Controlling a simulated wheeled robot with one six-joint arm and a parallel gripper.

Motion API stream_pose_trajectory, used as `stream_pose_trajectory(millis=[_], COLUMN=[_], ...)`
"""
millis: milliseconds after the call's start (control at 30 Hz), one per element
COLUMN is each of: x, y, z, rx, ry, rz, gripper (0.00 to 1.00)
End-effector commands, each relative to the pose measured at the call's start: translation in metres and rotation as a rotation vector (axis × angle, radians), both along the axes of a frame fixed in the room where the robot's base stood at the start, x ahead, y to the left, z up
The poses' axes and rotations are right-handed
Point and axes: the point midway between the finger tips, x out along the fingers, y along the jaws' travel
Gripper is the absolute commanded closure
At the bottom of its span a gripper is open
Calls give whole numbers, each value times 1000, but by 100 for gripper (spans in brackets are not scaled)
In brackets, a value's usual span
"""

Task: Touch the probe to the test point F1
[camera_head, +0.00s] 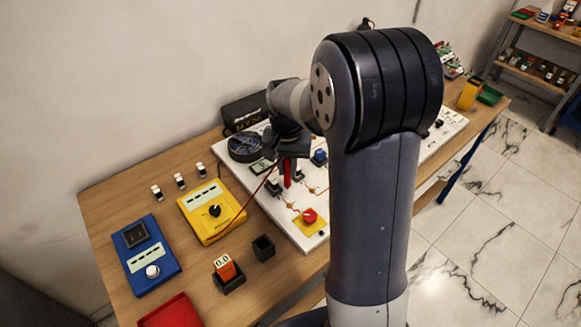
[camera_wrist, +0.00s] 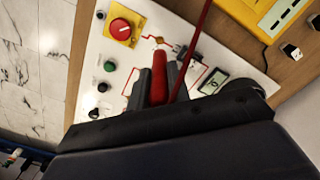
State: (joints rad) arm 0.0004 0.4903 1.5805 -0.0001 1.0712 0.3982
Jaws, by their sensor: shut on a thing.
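My gripper (camera_head: 287,160) is shut on the red probe (camera_head: 287,180) and holds it over the white board (camera_head: 325,225). In the wrist view the probe (camera_wrist: 159,72) sits between the two grey fingers, pointing toward the board. Just past its end are red traces and a small orange mark (camera_wrist: 160,40); the head view also shows orange marks on the traces. I cannot read labels, so I cannot tell which point is F1. Whether the probe touches the board is unclear. A red lead runs from the probe toward the yellow meter (camera_head: 198,222). My arm hides much of the board.
A red knob on a yellow plate (camera_head: 310,217), a blue knob (camera_head: 320,157) and a small display (camera_wrist: 214,84) stand on the board.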

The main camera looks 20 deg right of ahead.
Motion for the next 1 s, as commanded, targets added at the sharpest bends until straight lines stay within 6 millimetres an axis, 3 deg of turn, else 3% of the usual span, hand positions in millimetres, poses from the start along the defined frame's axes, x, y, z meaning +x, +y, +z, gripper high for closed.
stream_pose_trajectory(millis=[567,1000], x=[5,5], y=[0,0], z=[-9,-52], rx=[0,0], ry=[-1,0], rz=[6,6], gripper=[100,100])
